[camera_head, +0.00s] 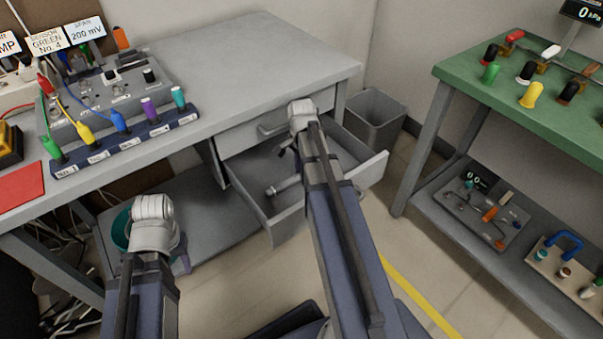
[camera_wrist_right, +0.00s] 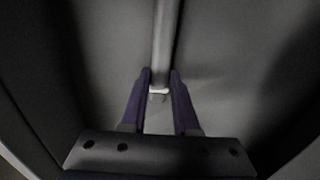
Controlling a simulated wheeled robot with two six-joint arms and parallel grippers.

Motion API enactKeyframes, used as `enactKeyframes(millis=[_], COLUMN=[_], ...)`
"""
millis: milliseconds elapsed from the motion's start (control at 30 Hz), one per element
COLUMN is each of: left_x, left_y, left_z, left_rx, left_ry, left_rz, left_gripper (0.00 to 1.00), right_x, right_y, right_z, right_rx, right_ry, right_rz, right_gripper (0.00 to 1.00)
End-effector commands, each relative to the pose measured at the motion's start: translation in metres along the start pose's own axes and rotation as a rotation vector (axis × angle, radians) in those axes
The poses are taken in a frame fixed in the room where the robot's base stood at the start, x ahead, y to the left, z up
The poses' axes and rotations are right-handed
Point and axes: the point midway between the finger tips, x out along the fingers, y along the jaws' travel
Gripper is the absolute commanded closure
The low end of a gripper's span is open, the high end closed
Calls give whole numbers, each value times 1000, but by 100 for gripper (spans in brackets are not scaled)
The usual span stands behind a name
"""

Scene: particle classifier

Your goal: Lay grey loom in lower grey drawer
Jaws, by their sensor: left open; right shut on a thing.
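The lower grey drawer (camera_head: 258,214) is pulled open under the grey bench, and its inside shows. A grey rod-like piece, the grey loom (camera_head: 284,188), shows inside the drawer with its rounded end to the left; my right arm hides its other end. In the right wrist view my right gripper (camera_wrist_right: 159,88) is shut on the loom (camera_wrist_right: 166,40), with grey drawer surfaces around it. I cannot tell whether the loom touches the drawer floor. My left gripper (camera_head: 182,262) is open over the lower shelf, mostly hidden behind its own wrist.
The upper drawer (camera_head: 295,117) sits above the open one. A grey bin (camera_head: 375,118) stands behind the drawer at the right. The grey bench (camera_head: 240,75) carries a panel with coloured plugs. A green-topped table (camera_head: 520,95) stands right, with clear floor between. A teal container (camera_head: 121,230) is beside my left wrist.

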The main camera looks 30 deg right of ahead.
Motion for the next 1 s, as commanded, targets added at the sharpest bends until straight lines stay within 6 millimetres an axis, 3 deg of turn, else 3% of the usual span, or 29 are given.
enactKeyframes(millis=[200,233,467,767,1000], left_x=[4,2,2,1,-11], left_y=[0,0,0,0,-1], left_z=[0,0,0,0,1], left_rx=[0,1,0,0,-1], left_ry=[0,0,0,0,0], left_rz=[0,0,1,0,1], left_gripper=[53,53,53,53,53], right_x=[4,2,2,1,-11], right_y=[0,0,0,0,0], right_z=[0,0,0,0,0], right_rx=[0,0,0,0,0], right_ry=[0,0,0,0,0], right_rz=[0,0,0,0,0], right_gripper=[100,69,43,41,41])
